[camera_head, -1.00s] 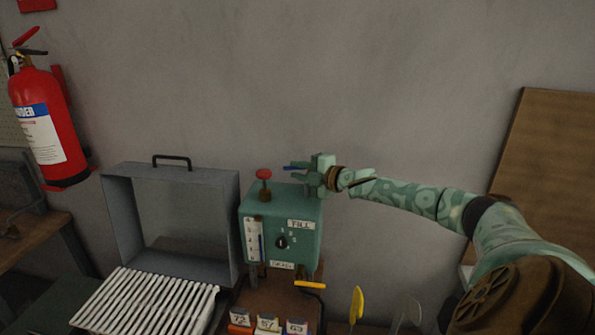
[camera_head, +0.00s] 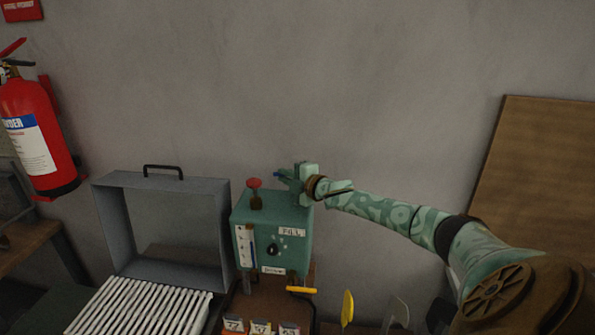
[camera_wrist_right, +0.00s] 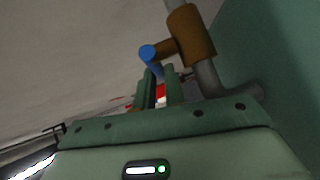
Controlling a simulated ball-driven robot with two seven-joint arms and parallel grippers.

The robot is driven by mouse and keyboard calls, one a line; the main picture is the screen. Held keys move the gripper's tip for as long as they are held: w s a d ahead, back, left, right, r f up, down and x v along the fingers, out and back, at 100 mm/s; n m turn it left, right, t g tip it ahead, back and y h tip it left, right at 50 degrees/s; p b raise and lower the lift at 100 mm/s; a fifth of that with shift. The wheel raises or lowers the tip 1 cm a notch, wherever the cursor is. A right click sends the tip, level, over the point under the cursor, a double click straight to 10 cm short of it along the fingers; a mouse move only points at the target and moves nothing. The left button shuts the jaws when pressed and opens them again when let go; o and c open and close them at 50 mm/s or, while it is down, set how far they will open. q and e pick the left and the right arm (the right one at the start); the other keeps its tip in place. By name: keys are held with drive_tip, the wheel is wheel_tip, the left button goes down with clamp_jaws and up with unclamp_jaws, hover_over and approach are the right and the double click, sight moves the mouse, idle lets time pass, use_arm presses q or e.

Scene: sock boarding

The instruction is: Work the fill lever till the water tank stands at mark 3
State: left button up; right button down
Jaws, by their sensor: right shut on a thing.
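The water tank is a green box (camera_head: 294,215) with a FILL label, standing against the wall. Its white gauge strip (camera_head: 244,247) is on the front left; the water level is too small to read. The fill lever has a blue handle (camera_head: 279,174), mostly hidden by my right gripper (camera_head: 289,178) above the box's back right. In the right wrist view the blue handle (camera_wrist_right: 148,53) joins a brown collar on a grey pipe. My right gripper (camera_wrist_right: 161,88) is shut on this handle there. My left gripper is not in view.
A red knob (camera_head: 254,183) stands on the box top and a dark dial (camera_head: 271,249) is on its front. A grey open frame (camera_head: 110,225) and white slatted rack (camera_head: 140,306) are at left. A yellow handle (camera_head: 301,290) sticks out below the box. The wall above is clear.

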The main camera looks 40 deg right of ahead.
drive_tip(key=shift+h, duration=0.3)
drive_tip(key=c, duration=1.7)
unclamp_jaws()
drive_tip(key=shift+c, duration=0.2)
drive_tip(key=shift+s, duration=0.45)
drive_tip(key=s+r+p, duration=0.2)
drive_tip(key=s, duration=1.3)
drive_tip(key=shift+a, duration=0.3)
drive_tip(key=shift+s+r, duration=0.1)
